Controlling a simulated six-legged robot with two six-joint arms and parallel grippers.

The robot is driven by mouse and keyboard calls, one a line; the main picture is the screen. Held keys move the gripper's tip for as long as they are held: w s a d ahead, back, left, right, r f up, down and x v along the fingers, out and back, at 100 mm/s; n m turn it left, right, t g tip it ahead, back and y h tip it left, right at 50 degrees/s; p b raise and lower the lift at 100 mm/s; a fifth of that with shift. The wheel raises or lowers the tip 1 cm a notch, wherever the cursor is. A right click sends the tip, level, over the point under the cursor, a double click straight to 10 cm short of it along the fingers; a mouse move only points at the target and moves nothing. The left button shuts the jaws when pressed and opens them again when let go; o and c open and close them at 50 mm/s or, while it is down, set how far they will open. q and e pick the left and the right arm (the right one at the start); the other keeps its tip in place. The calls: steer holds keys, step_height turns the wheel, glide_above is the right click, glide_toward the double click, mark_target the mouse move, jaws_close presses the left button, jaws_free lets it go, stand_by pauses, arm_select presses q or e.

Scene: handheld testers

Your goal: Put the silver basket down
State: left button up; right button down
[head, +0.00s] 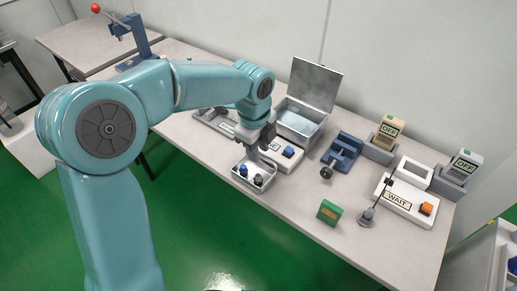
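The silver basket (238,182) is a small open metal tray near the table's front edge, left of centre in the head view. A dark blue piece and a black piece sit in it. My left arm reaches over from the left, and my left gripper (251,158) points down at the basket, seemingly shut on its upright handle. The wrist hides most of the grip. Whether the basket's bottom touches the table (300,226) cannot be told. My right gripper is not in view.
Behind the basket are a white box with a blue button (288,152) and an open-lidded metal box (297,122).

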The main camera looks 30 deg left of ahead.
arm_select(q)
step_height(320, 180, up, 11)
steer(key=s+p, duration=0.1)
steer(key=p, duration=0.1)
steer(key=shift+s, duration=0.15)
stand_by(0.4)
